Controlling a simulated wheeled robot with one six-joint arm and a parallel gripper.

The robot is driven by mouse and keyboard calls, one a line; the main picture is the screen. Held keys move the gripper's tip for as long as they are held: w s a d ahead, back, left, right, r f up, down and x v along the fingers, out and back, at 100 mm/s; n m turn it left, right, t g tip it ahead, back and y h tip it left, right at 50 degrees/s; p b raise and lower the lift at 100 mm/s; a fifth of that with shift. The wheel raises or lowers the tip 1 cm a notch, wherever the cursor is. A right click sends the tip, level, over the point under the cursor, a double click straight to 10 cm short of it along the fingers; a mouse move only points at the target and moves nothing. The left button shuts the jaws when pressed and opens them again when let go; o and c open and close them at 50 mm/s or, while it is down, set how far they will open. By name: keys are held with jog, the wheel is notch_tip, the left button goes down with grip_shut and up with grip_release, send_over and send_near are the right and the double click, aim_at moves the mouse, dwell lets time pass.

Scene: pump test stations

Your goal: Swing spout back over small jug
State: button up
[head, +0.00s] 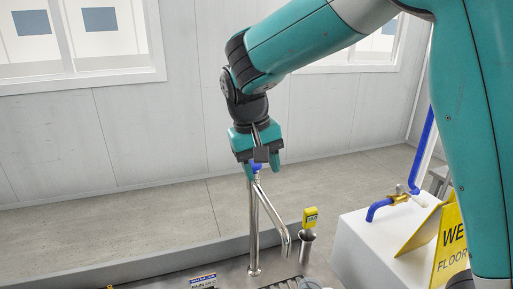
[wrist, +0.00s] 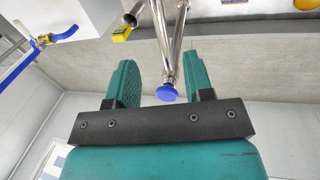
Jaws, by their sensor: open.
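The metal spout (head: 272,215) branches from near the top of an upright metal pipe (head: 253,225) and slopes down to the right, ending in a downturned tip. A blue cap (head: 256,166) tops the pipe. My gripper (head: 263,170) is open and points down at the top of the pipe. In the wrist view the blue cap (wrist: 167,92) lies between the fingers of my gripper (wrist: 160,62), nearer the right finger. I cannot tell whether a finger touches it. No small jug can be made out; the area below the spout is cut off by the picture's bottom edge.
A metal cylinder (head: 306,244) with a yellow device (head: 310,217) stands right of the spout tip. Further right are a white block (head: 356,242), a brass tap with blue pipe (head: 397,196) and a yellow floor sign (head: 449,243). A label (head: 203,279) sits at the bottom.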

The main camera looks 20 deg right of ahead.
jog(key=r, duration=0.3)
jog(key=a+r, duration=0.1)
jog(key=r, duration=0.1)
jog(key=shift+a+r, duration=0.1)
jog(key=shift+r, duration=0.3)
jog(key=s+a+f+n+y+b, duration=0.1)
jog(key=s+f+n+y, duration=0.1)
jog(key=s, duration=0.5)
jog(key=s+a+f+n+y+b, duration=0.1)
jog(key=s+a+f+n+y, duration=0.1)
jog(key=s, duration=0.6)
jog(key=s+a+f+n+y+b, duration=0.1)
jog(key=s+a+f+n+y, duration=0.1)
jog(key=s+f+n, duration=0.2)
jog(key=s+f, duration=0.1)
jog(key=s, duration=0.2)
jog(key=shift+s+a, duration=0.25)
